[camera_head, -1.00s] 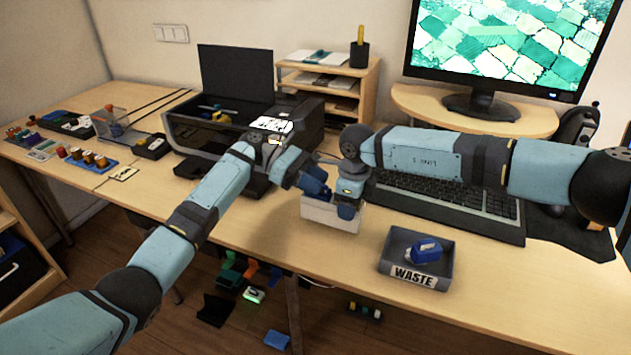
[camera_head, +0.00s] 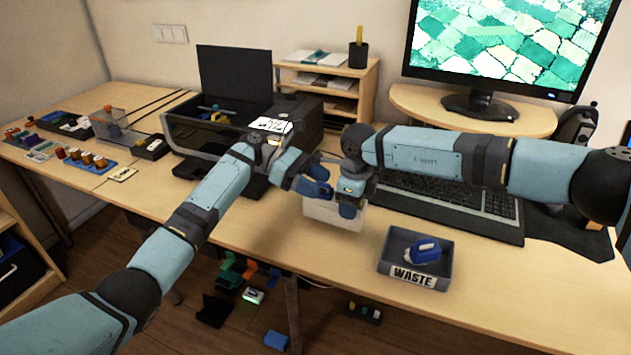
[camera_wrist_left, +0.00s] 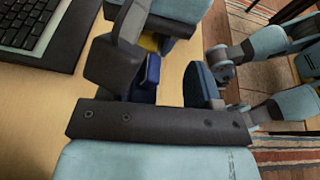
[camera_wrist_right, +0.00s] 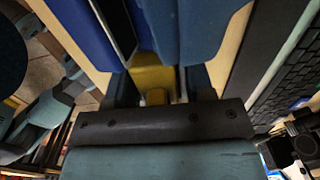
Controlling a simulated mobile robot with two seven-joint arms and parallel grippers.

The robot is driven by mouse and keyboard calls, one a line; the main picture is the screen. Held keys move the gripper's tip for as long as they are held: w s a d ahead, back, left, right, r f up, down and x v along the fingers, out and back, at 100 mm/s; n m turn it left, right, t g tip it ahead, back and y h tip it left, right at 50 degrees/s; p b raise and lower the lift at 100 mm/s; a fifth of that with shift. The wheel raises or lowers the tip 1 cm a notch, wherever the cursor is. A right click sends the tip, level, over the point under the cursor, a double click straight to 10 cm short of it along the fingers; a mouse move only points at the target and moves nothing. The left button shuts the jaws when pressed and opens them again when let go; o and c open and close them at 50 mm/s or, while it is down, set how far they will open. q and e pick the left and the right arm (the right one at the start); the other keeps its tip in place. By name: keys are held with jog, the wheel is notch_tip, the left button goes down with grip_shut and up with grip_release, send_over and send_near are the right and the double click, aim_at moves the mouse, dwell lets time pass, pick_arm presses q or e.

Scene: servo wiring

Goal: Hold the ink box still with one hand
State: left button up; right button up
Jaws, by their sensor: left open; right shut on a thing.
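The ink box (camera_head: 322,210), a small white box, stands on the desk near its front edge in the head view. My right gripper (camera_head: 350,207) reaches down at its right side and is shut on it. Its jaws largely hide the held part. My left gripper (camera_head: 316,190) is just above the box's left part, its fingers apart. In the left wrist view, the open left fingers (camera_wrist_left: 172,82) have bare desk between them, with my right gripper beyond. In the right wrist view, blue and yellow parts crowd the fingers (camera_wrist_right: 155,80), and the contact is unclear.
A grey WASTE tray (camera_head: 416,262) with a blue cartridge (camera_head: 424,250) stands to the right. The printer (camera_head: 235,130) is behind left, the keyboard (camera_head: 450,205) behind right. Several ink bottles (camera_head: 85,160) stand far left.

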pick_arm(q)
jog(key=r+v, duration=0.1)
jog(key=v, duration=0.6)
pick_arm(e)
jog(key=f, duration=0.1)
jog(key=s+f, duration=0.1)
jog(key=f, duration=0.1)
jog(key=shift+s+d+f+g+h, duration=0.1)
jog(key=shift+s+d+g+h, duration=0.2)
jog(key=shift+w, duration=0.15)
pick_arm(q)
send_near(330, 202)
pick_arm(e)
jog(key=shift+a+r, duration=0.1)
jog(key=shift+r, duration=0.1)
pick_arm(q)
jog(key=shift+m, duration=0.3)
jog(key=x, duration=0.4)
jog(key=w+x, duration=0.1)
jog(key=x, duration=0.2)
jog(key=shift+s+f, duration=0.1)
jog(key=shift+f, duration=0.3)
pick_arm(e)
jog(key=shift+r, duration=0.1)
pick_arm(q)
grip_shut()
jog(key=shift+r, duration=0.8)
